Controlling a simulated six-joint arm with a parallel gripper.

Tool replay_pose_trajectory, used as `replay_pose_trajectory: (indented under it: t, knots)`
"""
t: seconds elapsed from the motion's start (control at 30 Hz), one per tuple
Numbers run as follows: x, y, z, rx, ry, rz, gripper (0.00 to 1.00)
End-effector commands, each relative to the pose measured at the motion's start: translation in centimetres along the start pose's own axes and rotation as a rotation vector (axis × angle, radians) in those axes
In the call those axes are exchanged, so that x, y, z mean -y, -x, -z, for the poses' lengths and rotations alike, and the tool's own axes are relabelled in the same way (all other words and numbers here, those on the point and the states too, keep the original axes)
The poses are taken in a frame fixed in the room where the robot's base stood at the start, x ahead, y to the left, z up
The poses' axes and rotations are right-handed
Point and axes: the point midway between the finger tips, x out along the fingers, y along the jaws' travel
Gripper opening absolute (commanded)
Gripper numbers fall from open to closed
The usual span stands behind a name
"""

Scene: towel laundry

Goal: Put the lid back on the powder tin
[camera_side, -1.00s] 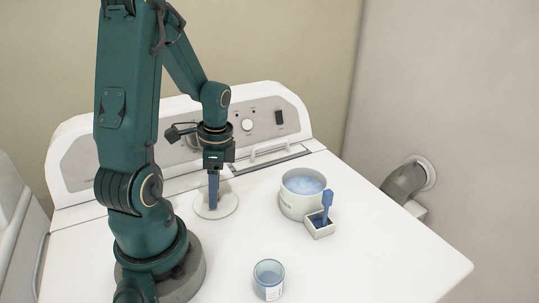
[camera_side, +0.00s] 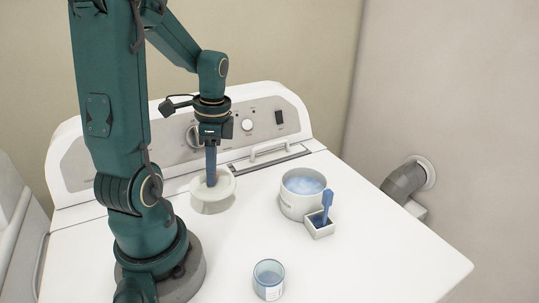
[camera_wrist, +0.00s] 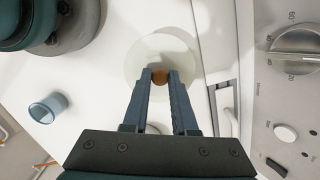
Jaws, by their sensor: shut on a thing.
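The powder tin (camera_side: 297,207) is a white round tin, open at the top, with pale blue powder inside, standing on the washer top right of my gripper. The lid (camera_side: 226,188) is a white disc, held a little above the washer top with its shadow below. In the wrist view the lid (camera_wrist: 143,65) is a pale disc with a brown knob (camera_wrist: 160,76) between the fingertips. My gripper (camera_side: 211,183) points down and is shut on the knob; it also shows in the wrist view (camera_wrist: 160,79).
A small white square holder (camera_side: 319,230) with a blue scoop (camera_side: 327,203) stands against the tin's front right. A blue glass cup (camera_side: 268,280) stands near the front. The control panel (camera_side: 262,122) rises behind. The washer top's right side is clear.

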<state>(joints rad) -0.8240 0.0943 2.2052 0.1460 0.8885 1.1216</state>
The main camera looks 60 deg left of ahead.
Motion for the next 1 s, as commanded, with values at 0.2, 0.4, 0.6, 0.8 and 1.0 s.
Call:
replay_pose_trajectory:
  t: [0.2, 0.4, 0.6, 0.8, 1.0]
  knots:
    - [0.1, 3.3, -0.4, -0.002, 0.001, 0.005, 0.0]
    - [0.2, 5.4, -0.6, 0.004, 0.007, -0.007, 0.0]
    - [2.1, 8.0, 1.9, 0.002, -0.065, 0.013, 0.0]
    - [2.7, 10.4, 7.1, -0.002, -0.223, 0.037, 0.0]
    - [1.1, 11.8, 13.1, -0.007, -0.411, 0.062, 0.0]
